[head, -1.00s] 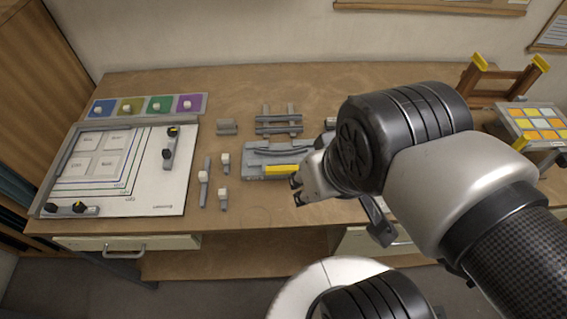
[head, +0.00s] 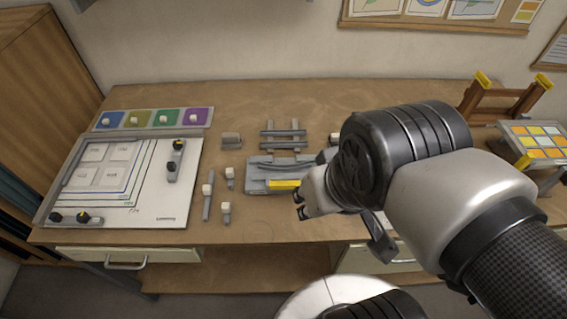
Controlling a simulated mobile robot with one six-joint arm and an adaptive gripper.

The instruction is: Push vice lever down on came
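The vice (head: 262,172) is a grey block on the workbench, with a curved grey piece along its top. Its lever with a yellow grip (head: 284,184) lies along the near side of the vice. I cannot make out a came in its jaws. My gripper (head: 301,205) is just right of and nearer than the yellow grip, its dark fingertips pointing left. The fingers are small and partly hidden by the wrist, so their opening is unclear. No contact with the lever can be made out. My arm covers the area right of the vice.
A drawing board (head: 165,205) with paper patterns lies at left, below a strip of colour pots (head: 152,118). Several small knobbed tools (head: 208,200) lie between board and vice. Grey bars (head: 283,134) lie behind it. A colour-tile box (head: 535,145) stands right.

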